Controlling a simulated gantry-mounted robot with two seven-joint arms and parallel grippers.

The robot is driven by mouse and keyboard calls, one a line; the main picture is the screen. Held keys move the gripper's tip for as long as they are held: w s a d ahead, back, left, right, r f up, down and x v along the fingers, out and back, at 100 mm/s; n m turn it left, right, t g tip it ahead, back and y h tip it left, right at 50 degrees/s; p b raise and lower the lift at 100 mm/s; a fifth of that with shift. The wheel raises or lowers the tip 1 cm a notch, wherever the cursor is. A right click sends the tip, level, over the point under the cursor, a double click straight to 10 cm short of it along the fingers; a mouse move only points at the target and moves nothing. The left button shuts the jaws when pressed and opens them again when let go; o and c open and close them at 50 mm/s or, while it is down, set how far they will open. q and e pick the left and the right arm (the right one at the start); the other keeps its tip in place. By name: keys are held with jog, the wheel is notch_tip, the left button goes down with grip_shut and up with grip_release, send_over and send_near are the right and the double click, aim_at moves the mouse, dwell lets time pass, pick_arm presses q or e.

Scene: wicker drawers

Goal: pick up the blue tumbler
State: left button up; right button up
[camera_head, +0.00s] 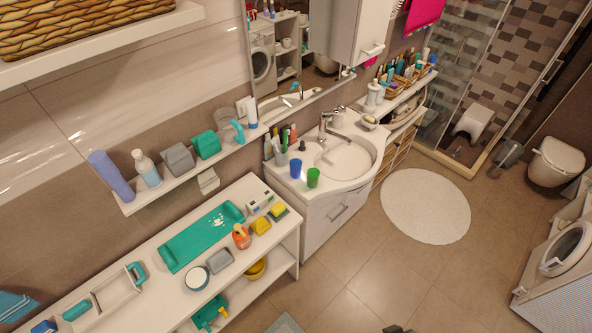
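The blue tumbler (296,168) stands upright on the white washbasin counter, at the front left of the basin. A green tumbler (313,178) stands beside it, to its right and nearer the front edge. A clear holder with toothbrushes (281,157) stands just behind and left of the blue tumbler. Neither of my grippers can be made out in the head view. A small dark shape cut off at the bottom edge is too little to identify.
The washbasin (345,158) with its tap lies right of the tumblers. A white table (160,228) at the left holds a teal tray (202,237), sponges and an orange bottle (241,237). The floor before the basin is clear, with a round white mat (425,205).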

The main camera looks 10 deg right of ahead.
dwell(0.3)
pick_arm(q)
jog(key=o, duration=0.9)
